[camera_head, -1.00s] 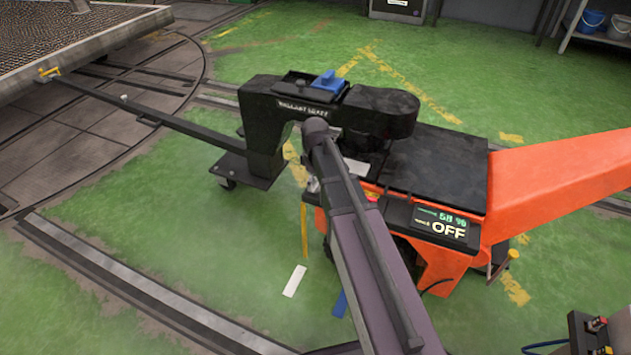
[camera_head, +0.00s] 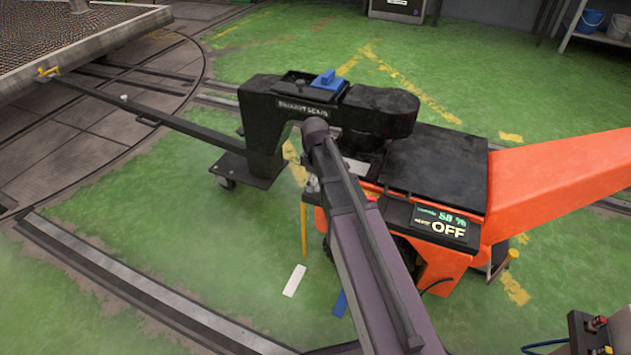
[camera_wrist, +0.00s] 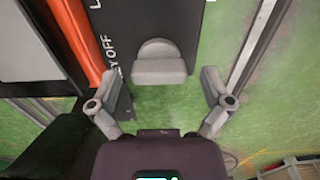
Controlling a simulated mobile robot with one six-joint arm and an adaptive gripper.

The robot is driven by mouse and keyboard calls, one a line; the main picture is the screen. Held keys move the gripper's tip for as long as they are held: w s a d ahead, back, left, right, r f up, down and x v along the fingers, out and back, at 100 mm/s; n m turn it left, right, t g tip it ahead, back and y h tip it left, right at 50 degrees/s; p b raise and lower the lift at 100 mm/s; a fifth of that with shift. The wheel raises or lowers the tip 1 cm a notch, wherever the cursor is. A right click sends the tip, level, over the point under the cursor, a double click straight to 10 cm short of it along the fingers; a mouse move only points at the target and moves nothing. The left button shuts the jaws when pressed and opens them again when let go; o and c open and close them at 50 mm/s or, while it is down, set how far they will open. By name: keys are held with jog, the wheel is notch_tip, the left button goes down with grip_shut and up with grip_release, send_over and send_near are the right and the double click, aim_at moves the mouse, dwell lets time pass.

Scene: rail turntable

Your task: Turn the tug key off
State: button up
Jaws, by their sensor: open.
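The orange tug (camera_head: 560,180) has a black deck, and its small screen (camera_head: 440,223) reads OFF in large letters. In the wrist view a grey key knob (camera_wrist: 158,64) with a rounded back stands on a dark panel (camera_wrist: 140,25). White lettering ending in OFF runs along the panel's left side. The knob's flat grip lies across the picture. My gripper (camera_wrist: 160,78) is open, with one finger on each side of the knob and visible gaps to both. In the head view my arm hides the key and most of my gripper.
A black coupling arm (camera_head: 290,105) with a blue block (camera_head: 328,82) on top stands left of the tug's deck. A long tow bar (camera_head: 150,110) runs to a platform (camera_head: 70,50) at upper left. A control box (camera_head: 600,330) is at lower right. Green floor is open at lower left.

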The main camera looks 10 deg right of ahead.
jog(key=shift+m, duration=0.4)
